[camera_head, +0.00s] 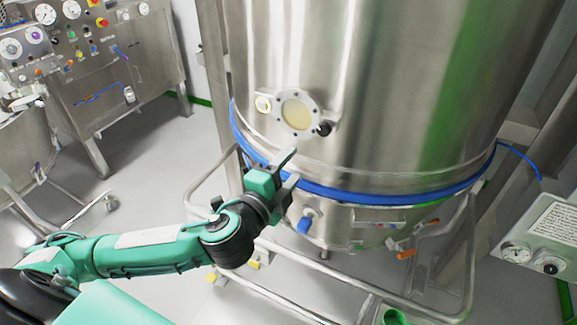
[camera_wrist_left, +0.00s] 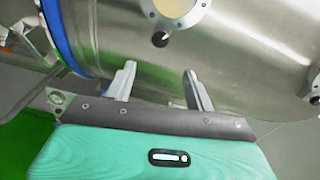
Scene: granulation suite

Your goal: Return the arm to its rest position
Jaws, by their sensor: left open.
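My left arm comes in from the left in the head view, green with a dark wrist. My left gripper (camera_head: 287,168) is open in front of the large steel vessel, near its blue band. In the left wrist view the two fingers of the left gripper (camera_wrist_left: 160,85) stand apart with nothing between them. The steel vessel (camera_head: 390,90) fills the space beyond them, and its surface also shows in the left wrist view (camera_wrist_left: 240,60). I cannot tell whether the fingertips touch the vessel. My right gripper is in neither view.
A round sight port (camera_head: 297,113) is on the vessel above the gripper. A blue band (camera_head: 400,193) rings it. A tubular frame (camera_head: 300,268) runs below. A control panel (camera_head: 85,40) stands back left, and a gauge box (camera_head: 540,238) at right. Open floor (camera_head: 150,150) lies left of the vessel.

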